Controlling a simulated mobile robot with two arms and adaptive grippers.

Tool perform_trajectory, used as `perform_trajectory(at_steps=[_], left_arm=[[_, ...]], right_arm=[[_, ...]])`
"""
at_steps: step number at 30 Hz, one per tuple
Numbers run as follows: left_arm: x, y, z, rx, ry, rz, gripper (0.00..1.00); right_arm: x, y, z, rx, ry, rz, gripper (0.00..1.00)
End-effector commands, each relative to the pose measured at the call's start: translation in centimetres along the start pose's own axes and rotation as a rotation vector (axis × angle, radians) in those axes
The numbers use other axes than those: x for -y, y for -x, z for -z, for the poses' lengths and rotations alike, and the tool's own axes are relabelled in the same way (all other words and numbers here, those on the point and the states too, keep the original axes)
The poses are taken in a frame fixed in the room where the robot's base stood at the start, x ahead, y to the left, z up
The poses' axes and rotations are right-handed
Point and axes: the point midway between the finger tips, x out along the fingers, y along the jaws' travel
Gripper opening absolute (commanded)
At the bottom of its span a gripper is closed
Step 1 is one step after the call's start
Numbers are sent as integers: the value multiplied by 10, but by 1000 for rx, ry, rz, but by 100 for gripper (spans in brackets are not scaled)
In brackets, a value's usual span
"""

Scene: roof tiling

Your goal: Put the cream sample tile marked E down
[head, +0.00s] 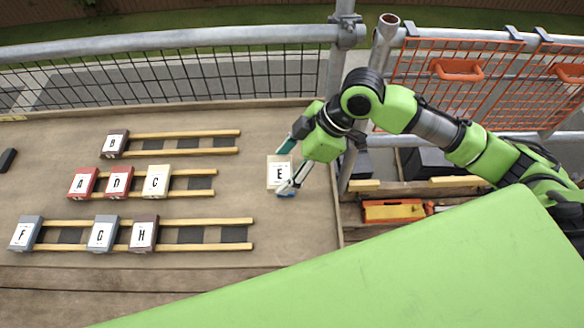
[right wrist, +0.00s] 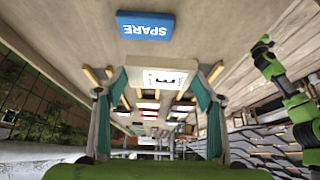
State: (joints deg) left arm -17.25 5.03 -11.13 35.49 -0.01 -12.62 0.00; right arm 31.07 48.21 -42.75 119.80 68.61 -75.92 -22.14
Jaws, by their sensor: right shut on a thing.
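The cream tile marked E (head: 279,174) is between the fingers of my right gripper (head: 287,168), which is shut on it. In the right wrist view the tile (right wrist: 160,78) sits between the two teal-padded fingers (right wrist: 160,92), its letter partly seen. It is over the bare board right of the batten rows; whether it touches the board I cannot tell. A blue tile marked SPARE (right wrist: 145,27) lies close to it in the right wrist view; a blue edge (head: 287,193) shows by the gripper in the head view. My left gripper is not seen.
The back batten row (head: 190,134) holds tile B (head: 115,143). The middle row holds A (head: 83,183), D (head: 119,182) and cream C (head: 157,181). The front row holds F (head: 26,233), G (head: 102,233) and H (head: 143,233). A railing post (head: 338,75) stands behind my gripper.

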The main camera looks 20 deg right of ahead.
Motion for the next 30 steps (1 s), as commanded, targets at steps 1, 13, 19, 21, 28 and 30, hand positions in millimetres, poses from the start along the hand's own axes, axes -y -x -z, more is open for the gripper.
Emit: perform_trajectory(at_steps=[1,13,19,21,28,30], left_arm=[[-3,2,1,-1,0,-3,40],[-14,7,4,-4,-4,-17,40],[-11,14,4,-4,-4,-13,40],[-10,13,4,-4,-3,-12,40],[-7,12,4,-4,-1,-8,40],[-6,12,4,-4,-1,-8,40]], right_arm=[[-8,-6,-7,0,-5,0,37],[-28,-29,-30,-2,-1,1,37],[-28,-51,-42,-2,0,-1,37],[-28,-52,-43,-2,2,-2,37],[-28,-54,-44,-2,2,-2,37],[-28,-54,-45,-1,1,-2,70]])
